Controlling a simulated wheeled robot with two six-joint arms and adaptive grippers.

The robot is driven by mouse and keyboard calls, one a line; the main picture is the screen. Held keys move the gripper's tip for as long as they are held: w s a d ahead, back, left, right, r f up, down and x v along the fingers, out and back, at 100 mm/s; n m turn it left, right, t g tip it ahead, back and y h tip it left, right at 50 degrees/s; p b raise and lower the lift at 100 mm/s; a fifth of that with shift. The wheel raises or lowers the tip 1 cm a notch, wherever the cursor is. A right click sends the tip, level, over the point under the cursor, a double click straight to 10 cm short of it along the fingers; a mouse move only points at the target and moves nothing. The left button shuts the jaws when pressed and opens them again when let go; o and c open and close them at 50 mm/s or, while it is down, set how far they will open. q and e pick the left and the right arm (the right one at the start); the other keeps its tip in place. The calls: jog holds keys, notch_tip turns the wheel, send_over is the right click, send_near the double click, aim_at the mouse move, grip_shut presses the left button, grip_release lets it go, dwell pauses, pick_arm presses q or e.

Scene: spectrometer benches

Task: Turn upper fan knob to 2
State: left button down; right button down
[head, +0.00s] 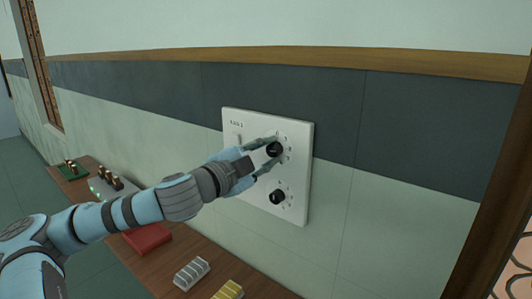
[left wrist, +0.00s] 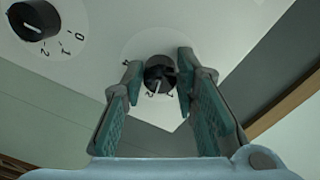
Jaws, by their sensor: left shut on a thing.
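A white wall panel (head: 240,118) carries two black round knobs, one above the other. My left gripper (head: 270,153) is at the upper fan knob (head: 275,149), with one finger on either side of it. In the left wrist view the upper knob (left wrist: 159,76) sits between the tips of my left gripper (left wrist: 157,80), which is shut on it. Its white pointer mark points down in that picture, near small digits that are partly hidden. The lower knob (head: 277,197) is free, and it also shows in the left wrist view (left wrist: 34,20) beside 0, 1 and 2.
A wooden bench (head: 205,248) runs along the wall below. It holds a red box (head: 147,238), a silver ribbed block (head: 191,273), a yellow ribbed block (head: 228,291) and a green board (head: 72,171) with brass posts. The wall right of the panel is clear.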

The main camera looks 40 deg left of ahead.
aim_at(271, 120)
pick_arm(q)
jog(key=shift+m, duration=0.6)
jog(key=c, duration=1.3)
grip_release()
jog(key=shift+a+r, duration=0.1)
jog(key=shift+r, duration=0.45)
jog(key=r, duration=0.4)
jog(key=w+r, duration=0.1)
jog(key=r, duration=0.1)
jog(key=shift+d+r, duration=0.2)
jog(key=shift+d, duration=0.2)
jog(key=shift+s+a+r, duration=0.1)
jog(key=shift+s+r, duration=0.15)
jog(key=shift+r, duration=0.4)
jog(key=shift+s+a+r, duration=0.1)
jog(key=shift+s+r, duration=0.1)
jog(key=shift+r, duration=0.4)
